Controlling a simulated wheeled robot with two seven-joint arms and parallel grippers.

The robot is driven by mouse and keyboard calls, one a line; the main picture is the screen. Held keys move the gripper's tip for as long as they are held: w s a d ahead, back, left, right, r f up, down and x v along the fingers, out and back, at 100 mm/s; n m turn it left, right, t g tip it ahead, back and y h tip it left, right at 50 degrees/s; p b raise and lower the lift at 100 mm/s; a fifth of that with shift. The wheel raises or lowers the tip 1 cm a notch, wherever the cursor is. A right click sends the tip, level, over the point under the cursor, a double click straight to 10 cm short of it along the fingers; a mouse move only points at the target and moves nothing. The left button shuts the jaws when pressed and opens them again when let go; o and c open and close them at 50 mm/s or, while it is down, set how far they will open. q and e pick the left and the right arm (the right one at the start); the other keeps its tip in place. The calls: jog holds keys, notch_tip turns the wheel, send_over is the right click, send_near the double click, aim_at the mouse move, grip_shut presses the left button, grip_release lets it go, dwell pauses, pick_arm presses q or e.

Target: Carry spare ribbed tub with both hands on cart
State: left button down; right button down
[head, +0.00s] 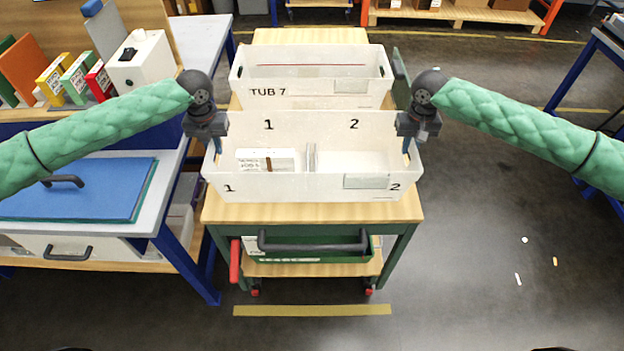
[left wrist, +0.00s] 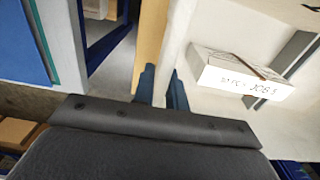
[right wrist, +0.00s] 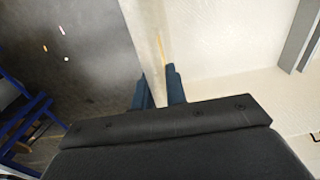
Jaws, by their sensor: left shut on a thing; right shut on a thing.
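A white tub (head: 290,187) with compartments marked 1 and 2 is at the front of the wooden-topped cart (head: 310,214). I cannot tell whether its base touches the cart top. My left gripper (head: 217,145) is shut on its left side wall, and my right gripper (head: 408,145) is shut on its right side wall. The left wrist view shows the left fingers (left wrist: 161,88) astride the wall; the right wrist view shows the right fingers (right wrist: 160,92) likewise. A white labelled box (head: 266,160) lies in compartment 1; it also shows in the left wrist view (left wrist: 240,75). Compartment 2 looks empty.
A second white tub marked TUB 7 (head: 310,90) stands right behind on the cart. A workbench (head: 165,180) with a blue board (head: 80,190) is close on the left. The floor (head: 480,200) to the right is mostly open, with small scraps.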

pick_arm(q)
jog(key=shift+a+f, duration=0.1)
jog(key=shift+f, duration=0.2)
pick_arm(e)
jog(key=shift+d+f, duration=0.1)
jog(key=shift+f, duration=0.2)
pick_arm(q)
jog(key=c, duration=1.4)
grip_release()
jog(key=shift+c, duration=0.2)
pick_arm(e)
jog(key=c, duration=1.4)
grip_release()
jog(key=shift+c, duration=0.2)
pick_arm(q)
jog(key=shift+r, duration=0.15)
notch_tip(320, 180, up, 12)
jog(key=shift+f, duration=0.25)
jog(key=shift+r, duration=0.15)
pick_arm(e)
jog(key=shift+r, duration=0.5)
notch_tip(320, 180, up, 11)
jog(key=shift+r, duration=0.1)
